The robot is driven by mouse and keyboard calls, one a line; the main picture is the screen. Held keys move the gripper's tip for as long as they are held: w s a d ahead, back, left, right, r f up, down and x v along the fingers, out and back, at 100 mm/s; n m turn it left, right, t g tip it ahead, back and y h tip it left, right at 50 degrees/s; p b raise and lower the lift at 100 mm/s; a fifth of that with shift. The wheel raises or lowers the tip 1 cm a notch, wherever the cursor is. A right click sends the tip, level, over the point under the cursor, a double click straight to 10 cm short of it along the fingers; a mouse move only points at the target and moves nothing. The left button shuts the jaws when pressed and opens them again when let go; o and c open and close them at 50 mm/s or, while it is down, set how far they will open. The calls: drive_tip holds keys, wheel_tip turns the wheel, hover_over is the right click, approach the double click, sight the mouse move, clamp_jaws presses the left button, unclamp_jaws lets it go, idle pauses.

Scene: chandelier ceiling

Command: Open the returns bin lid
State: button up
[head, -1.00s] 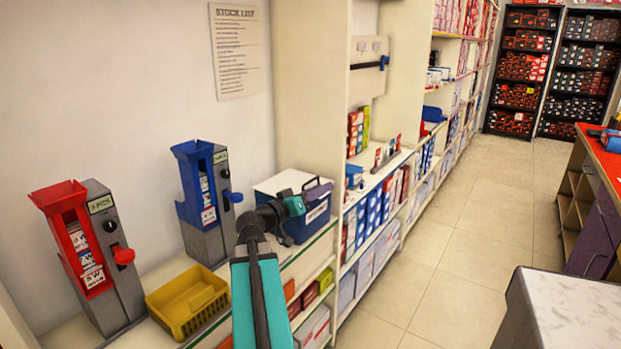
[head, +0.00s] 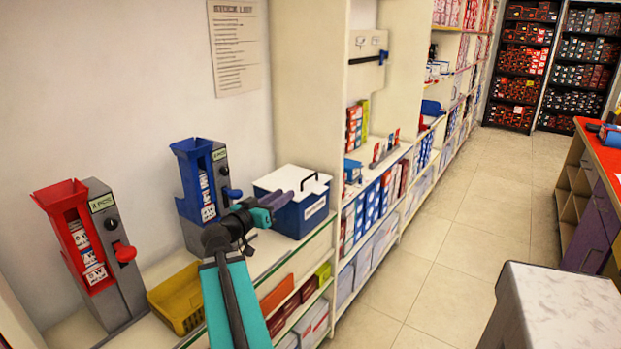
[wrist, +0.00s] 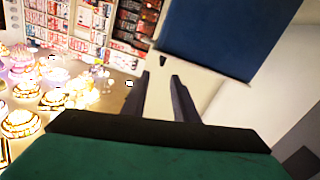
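The returns bin is most likely the blue box (head: 300,222) with a white label, on the shelf top in the head view. Its white lid (head: 272,181) is down and has a black handle (head: 314,181). My gripper (head: 288,197) is in front of the bin's left part, just below the lid's front edge, and hides some of the front. I cannot tell whether it touches. In the wrist view, the two dark fingers of my gripper (wrist: 160,77) are apart with nothing between them. A blue surface (wrist: 225,35), likely the bin's wall, is beyond them at upper right.
A blue dispenser (head: 200,190) stands left of the bin, a red dispenser (head: 85,250) farther left. A yellow basket (head: 172,300) lies beside my arm. A tall shelf panel (head: 305,90) rises behind the bin. The tiled aisle (head: 430,240) is clear to the right.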

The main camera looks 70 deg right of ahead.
sight(303, 182)
drive_tip(key=p+x, duration=0.3)
drive_tip(key=x, duration=1)
drive_tip(key=shift+s+d, duration=0.1)
drive_tip(key=shift+d, duration=0.25)
drive_tip(key=shift+c, duration=0.4)
clamp_jaws()
